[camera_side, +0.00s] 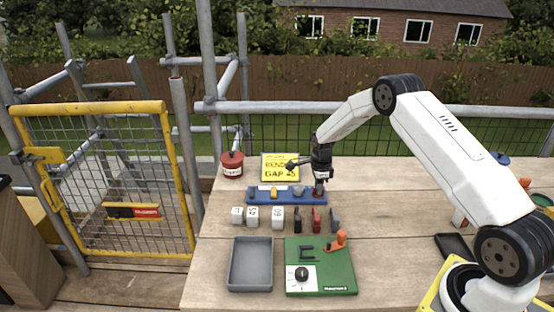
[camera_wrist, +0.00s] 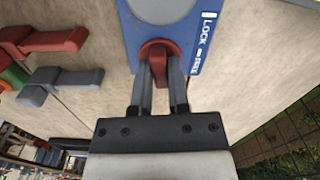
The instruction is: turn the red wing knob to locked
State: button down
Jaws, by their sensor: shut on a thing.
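The red wing knob (camera_wrist: 159,48) stands at the end of a blue board (camera_wrist: 132,28) in the wrist view. My gripper (camera_wrist: 161,70) is shut on the knob, one finger on each side of its wing. A white label beside it reads LOCK and, in smaller letters, what looks like FREE; which of them the knob points to I cannot tell. In the side view my gripper (camera_side: 319,181) is over the right end of the blue board (camera_side: 262,199), and the knob is mostly hidden there.
White numbered blocks (camera_side: 278,217) and red and grey handled pieces (camera_side: 316,218) stand close in front of the board. Nearer are a grey tray (camera_side: 233,264) and a green board (camera_side: 335,277) with an orange lever. Behind are a yellow sign (camera_side: 272,160) and a red tin (camera_side: 232,166).

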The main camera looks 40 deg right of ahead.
jog(key=n, duration=0.8)
jog(key=shift+n, duration=0.3)
jog(key=n, duration=0.3)
jog(key=shift+n, duration=0.3)
jog(key=n, duration=0.4)
jog(key=c, duration=0.6)
grip_release()
jog(key=shift+r, duration=0.1)
jog(key=shift+r, duration=3.85)
